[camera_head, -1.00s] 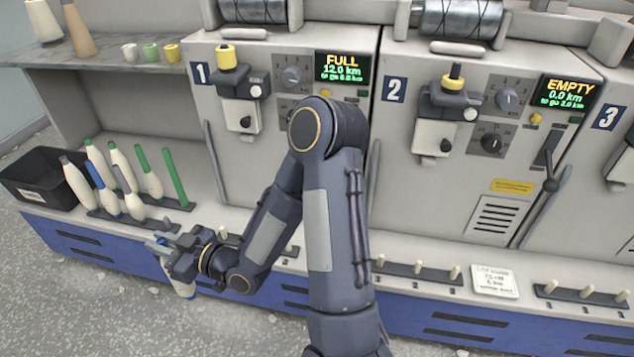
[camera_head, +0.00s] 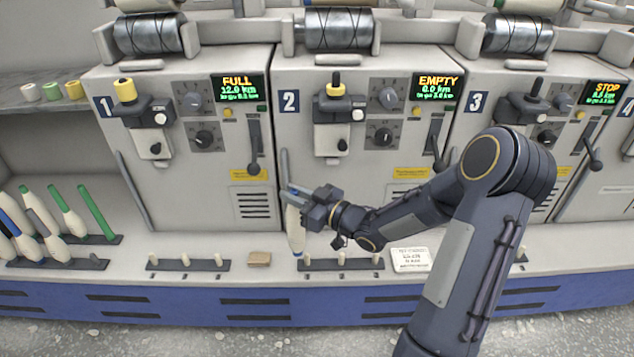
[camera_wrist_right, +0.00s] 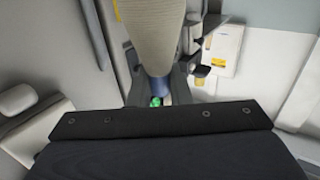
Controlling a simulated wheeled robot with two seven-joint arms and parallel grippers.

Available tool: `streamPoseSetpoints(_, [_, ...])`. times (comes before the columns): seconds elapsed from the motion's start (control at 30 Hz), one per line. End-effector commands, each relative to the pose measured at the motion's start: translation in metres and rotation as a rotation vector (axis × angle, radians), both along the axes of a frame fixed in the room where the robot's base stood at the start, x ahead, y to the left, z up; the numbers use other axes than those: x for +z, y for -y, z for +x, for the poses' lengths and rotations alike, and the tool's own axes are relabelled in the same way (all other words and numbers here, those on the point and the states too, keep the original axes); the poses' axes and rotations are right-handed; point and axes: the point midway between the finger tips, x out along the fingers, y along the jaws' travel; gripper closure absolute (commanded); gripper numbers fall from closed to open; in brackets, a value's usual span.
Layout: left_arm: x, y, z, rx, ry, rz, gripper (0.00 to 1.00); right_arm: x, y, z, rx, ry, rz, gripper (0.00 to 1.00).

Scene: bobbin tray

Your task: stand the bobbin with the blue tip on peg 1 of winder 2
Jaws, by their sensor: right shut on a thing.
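My right gripper (camera_head: 298,195) is shut on a pale bobbin with a blue tip. The bobbin (camera_head: 294,228) hangs roughly upright below the jaws. In the right wrist view its beige body (camera_wrist_right: 152,38) rises between the fingers, with a blue band near the jaws. Winder 2 (camera_head: 265,170) stands behind it, its display reading EMPTY. Its peg row (camera_head: 330,265) has several short pale pegs on a dark strip. The bobbin's lower end is close to the leftmost peg (camera_head: 307,259); contact cannot be told. Peg numbers are too small to read. My left gripper is not in view.
Other bobbins (camera_head: 70,215) stand on a rack at the left. A small tan block (camera_head: 259,259) lies on the ledge between the peg rows of winders 1 and 2. A white label card (camera_head: 411,259) lies right of winder 2's pegs. Winder 1's row (camera_head: 187,264) is empty.

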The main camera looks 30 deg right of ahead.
Motion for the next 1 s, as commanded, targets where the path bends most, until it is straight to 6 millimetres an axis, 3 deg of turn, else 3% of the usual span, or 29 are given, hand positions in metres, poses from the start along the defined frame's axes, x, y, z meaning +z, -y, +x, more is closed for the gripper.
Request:
streamPoseSetpoints(0.03, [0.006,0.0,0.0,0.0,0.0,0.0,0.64,0.006,0.013,0.0,0.001,0.001,-0.001,1.0])
streamPoseSetpoints(0.17, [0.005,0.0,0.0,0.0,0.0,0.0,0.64,0.005,0.024,-0.002,0.012,0.001,0.003,1.0])
streamPoseSetpoints(0.73, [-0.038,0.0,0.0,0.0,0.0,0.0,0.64,-0.046,0.024,-0.002,0.014,0.002,0.004,1.0])
streamPoseSetpoints(1.0, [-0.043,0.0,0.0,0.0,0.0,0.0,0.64,-0.052,0.023,-0.002,0.014,0.002,0.003,1.0])
